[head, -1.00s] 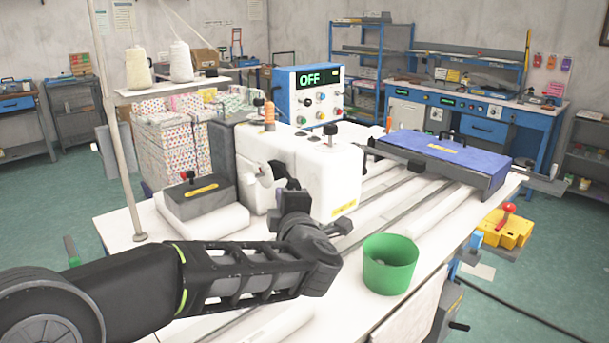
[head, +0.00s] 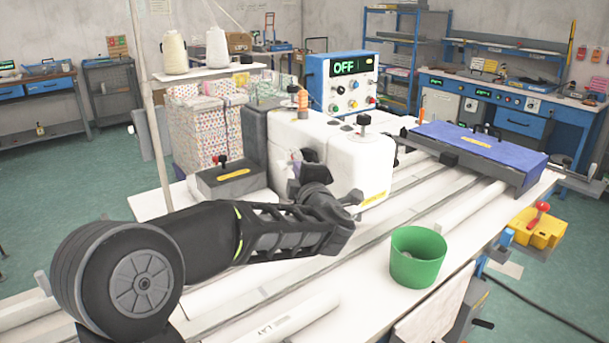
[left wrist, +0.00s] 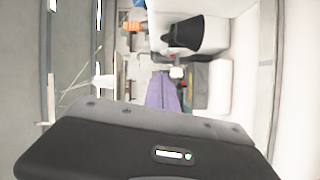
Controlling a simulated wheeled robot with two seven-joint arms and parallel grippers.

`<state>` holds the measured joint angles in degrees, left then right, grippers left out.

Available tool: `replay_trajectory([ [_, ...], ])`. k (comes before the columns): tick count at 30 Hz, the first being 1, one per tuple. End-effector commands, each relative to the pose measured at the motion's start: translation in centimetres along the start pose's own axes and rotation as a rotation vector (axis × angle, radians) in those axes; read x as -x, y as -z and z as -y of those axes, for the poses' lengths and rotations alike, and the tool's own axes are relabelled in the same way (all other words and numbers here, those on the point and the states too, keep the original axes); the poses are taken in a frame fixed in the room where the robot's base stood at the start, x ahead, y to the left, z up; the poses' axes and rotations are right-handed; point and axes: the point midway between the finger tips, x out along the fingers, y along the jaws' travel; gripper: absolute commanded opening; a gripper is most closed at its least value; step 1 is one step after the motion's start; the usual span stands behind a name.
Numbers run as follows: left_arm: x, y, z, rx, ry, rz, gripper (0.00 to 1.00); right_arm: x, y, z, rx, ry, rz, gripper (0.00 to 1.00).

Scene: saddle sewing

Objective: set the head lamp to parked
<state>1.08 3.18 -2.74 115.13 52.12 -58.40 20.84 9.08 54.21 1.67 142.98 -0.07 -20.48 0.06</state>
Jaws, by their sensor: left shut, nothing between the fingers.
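The white sewing machine head (head: 350,162) stands on the table. A black cone-shaped piece on its front, which looks like the head lamp (head: 314,172), also shows in the left wrist view (left wrist: 185,33). I cannot read its setting. My left gripper (head: 293,187) is low in front of the machine head, close to the lamp and partly hidden by my wrist. Its purple fingers show shut and empty in the left wrist view (left wrist: 162,88); the lamp appears beyond their tips. I cannot tell whether they touch it. My right gripper is not in view.
A blue control box (head: 340,82) reading OFF stands behind the machine. A green bin (head: 416,262) stands at the front right of the table (head: 370,290). A blue-topped clamp (head: 480,148) spans rails at the right. A grey block (head: 231,180) and thread stand are left.

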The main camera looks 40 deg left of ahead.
Motion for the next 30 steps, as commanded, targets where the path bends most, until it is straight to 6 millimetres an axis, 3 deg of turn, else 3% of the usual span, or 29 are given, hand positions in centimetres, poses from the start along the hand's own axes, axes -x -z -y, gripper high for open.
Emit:
replay_trajectory([
  [5, -3.5, -0.2, -0.1, -0.002, 0.002, 0.0, 0.0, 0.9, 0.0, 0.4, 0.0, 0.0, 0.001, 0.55],
  [12, -4.0, -3.4, -0.1, -0.001, 0.0, 0.001, 0.0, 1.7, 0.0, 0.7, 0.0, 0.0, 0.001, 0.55],
  [25, -4.0, -4.0, 0.0, 0.0, 0.0, 0.0, 0.0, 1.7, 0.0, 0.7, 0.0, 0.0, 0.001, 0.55],
  [30, -4.1, -6.0, -0.1, 0.001, -0.001, 0.004, 0.0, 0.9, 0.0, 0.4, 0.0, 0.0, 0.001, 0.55],
])
